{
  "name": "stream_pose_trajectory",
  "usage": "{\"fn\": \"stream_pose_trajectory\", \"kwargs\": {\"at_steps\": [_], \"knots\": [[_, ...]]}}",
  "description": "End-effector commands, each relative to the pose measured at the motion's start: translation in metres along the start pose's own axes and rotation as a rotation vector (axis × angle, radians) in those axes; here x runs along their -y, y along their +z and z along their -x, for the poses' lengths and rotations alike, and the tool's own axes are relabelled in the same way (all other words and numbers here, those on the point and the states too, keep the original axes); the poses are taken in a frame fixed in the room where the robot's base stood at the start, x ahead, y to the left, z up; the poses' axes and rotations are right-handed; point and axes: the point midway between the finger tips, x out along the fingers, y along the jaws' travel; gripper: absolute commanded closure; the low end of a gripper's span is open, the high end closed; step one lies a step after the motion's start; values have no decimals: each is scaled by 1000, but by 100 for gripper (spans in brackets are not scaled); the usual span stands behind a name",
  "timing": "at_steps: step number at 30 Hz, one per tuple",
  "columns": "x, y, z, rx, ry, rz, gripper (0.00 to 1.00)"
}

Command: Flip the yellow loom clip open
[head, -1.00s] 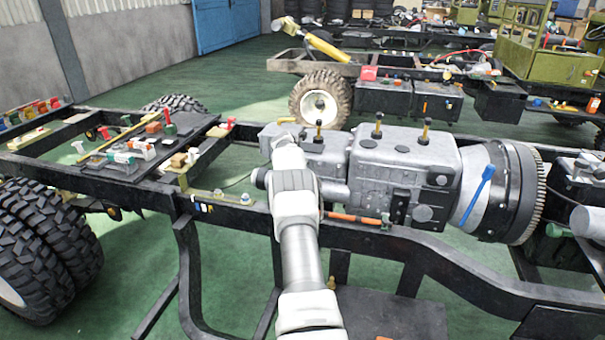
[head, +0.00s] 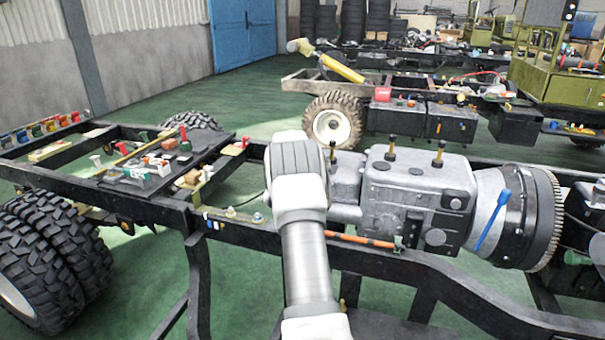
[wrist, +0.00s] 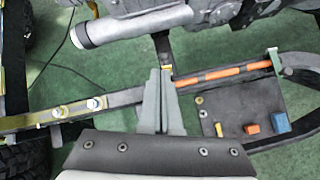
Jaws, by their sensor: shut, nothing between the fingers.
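In the wrist view a small yellow piece (wrist: 167,68), which looks like the yellow loom clip, sits on the dark rail by the left end of the orange loom (wrist: 225,74). Only a sliver shows, so I cannot tell whether it is open or shut. My gripper (wrist: 161,74) is shut and empty, with its fingertips right beside the yellow piece in the picture; I cannot tell whether they touch. In the head view the orange loom (head: 362,240) runs along the frame rail under the gearbox. My arm hides my gripper and the yellow piece there.
A green clip (wrist: 274,60) holds the loom's right end. The grey gearbox (head: 412,195) stands above the rail, and a grey cylinder (wrist: 130,25) lies beyond my fingertips. Bolts (wrist: 92,103) stand on the rail at left. A dark plate (wrist: 240,105) carries small coloured parts.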

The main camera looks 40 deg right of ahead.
Motion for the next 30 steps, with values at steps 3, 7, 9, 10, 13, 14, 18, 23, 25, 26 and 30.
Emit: {"fn": "stream_pose_trajectory", "kwargs": {"at_steps": [3, 7, 9, 10, 13, 14, 18, 23, 25, 26, 30], "knots": [[0, 1, 24, 2, 2, 1, 100], [-1, 1, 47, 1, 2, 1, 100], [0, 0, 57, 1, 1, 0, 100], [-1, 1, 61, 1, 2, 0, 100], [0, 0, 71, 0, 1, 0, 100], [0, 1, 73, 1, 1, 0, 100], [0, 0, 78, 0, 0, 1, 100], [0, 0, 79, 0, 0, 0, 100], [0, 0, 79, 0, 0, 0, 100], [0, 0, 79, 0, 0, 0, 100], [0, 0, 79, 0, 0, 0, 100]]}}
